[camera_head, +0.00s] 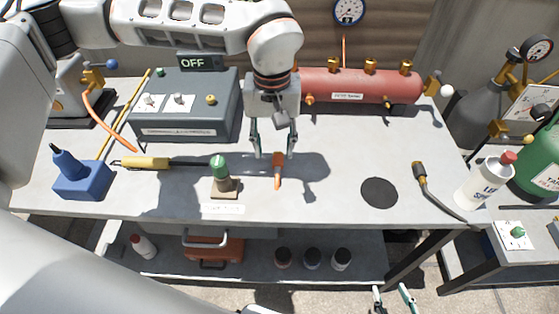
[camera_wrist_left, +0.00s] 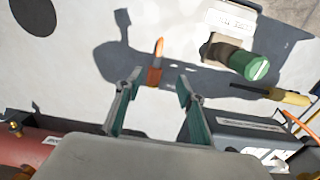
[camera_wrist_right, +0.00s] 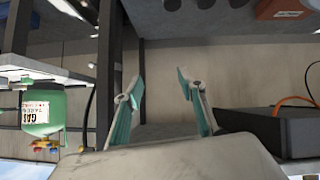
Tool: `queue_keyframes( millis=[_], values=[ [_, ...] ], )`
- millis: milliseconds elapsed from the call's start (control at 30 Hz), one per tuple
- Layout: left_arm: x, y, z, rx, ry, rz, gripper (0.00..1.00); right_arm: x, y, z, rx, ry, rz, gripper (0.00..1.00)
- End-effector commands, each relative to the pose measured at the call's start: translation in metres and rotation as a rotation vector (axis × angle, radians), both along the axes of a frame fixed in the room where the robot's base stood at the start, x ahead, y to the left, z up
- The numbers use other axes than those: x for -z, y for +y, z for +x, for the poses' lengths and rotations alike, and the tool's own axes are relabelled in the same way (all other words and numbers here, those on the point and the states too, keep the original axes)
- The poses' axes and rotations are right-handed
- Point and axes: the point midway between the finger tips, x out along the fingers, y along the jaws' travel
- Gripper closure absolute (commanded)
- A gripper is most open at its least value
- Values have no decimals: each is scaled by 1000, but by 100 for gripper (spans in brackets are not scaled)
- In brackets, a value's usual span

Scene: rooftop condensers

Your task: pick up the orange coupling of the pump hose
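A short orange piece (camera_head: 277,178), which looks like the coupling, lies on the grey bench top; I see no hose joined to it. My left gripper (camera_head: 273,150) points down over it, open and empty. In the left wrist view the orange piece (camera_wrist_left: 156,62) shows ahead of and between the parted fingers (camera_wrist_left: 150,88); I see no contact. My right gripper (camera_head: 393,298) is low, in front of the bench, open and empty, also in the right wrist view (camera_wrist_right: 158,85).
A green-capped post (camera_head: 222,178) stands just left of the orange piece. The grey OFF box (camera_head: 190,105) and red tank (camera_head: 350,87) stand behind. A yellow-handled tool (camera_head: 148,163) and blue item (camera_head: 80,178) lie left. Bench right of the piece is clear up to a black disc (camera_head: 379,192).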

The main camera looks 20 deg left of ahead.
Motion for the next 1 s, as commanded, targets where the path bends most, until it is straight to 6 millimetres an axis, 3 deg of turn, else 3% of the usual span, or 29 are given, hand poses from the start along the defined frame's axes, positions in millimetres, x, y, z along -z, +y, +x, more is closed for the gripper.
queue_keyframes(
  millis=[400, 767, 900, 1000],
  values=[
    [52, -9, -2, -1, 3, -1, 61, 3, 0, 2, -2, -3, -4, 60],
    [60, -9, -1, 0, -1, -1, 61, -3, 0, 11, -3, -21, -4, 60],
    [60, -9, -1, 0, 0, -1, 98, -2, 0, 9, -3, -17, -4, 60],
    [60, -9, -1, 0, 0, -1, 100, -1, 0, 6, -2, -13, -4, 60]
  ],
)
